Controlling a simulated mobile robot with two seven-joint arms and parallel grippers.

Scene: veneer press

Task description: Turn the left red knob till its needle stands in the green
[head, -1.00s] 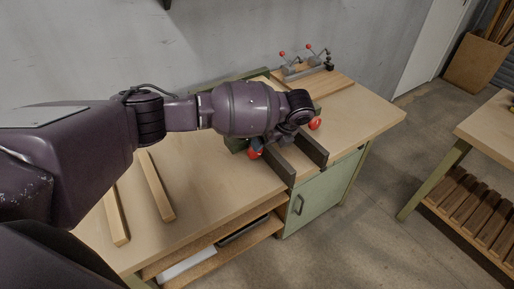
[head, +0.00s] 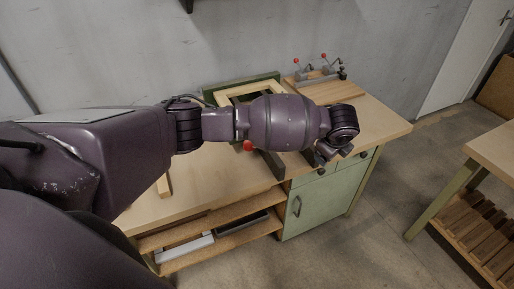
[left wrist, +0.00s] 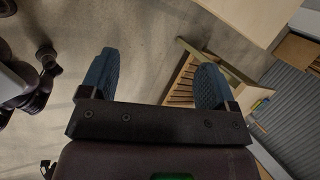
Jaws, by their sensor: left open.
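One red knob (head: 248,146) shows at the front of the press (head: 240,84) on the bench, just below my left forearm in the head view. It looks like the left one; the other red knob is hidden behind my arm. No gauge, needle or green zone can be made out. My left gripper (left wrist: 153,70) is open and empty, with two blue ridged fingers wide apart in the left wrist view. It points at floor and furniture, with no knob between its fingers. In the head view its wrist is right of the visible knob, near the bench's front edge.
The wooden bench (head: 385,124) has a green cabinet (head: 312,206) and open shelves (head: 225,226) below. A clamp jig (head: 318,74) with red-tipped levers stands at the back right. A second table (head: 492,146) stands right, across open floor (head: 370,255).

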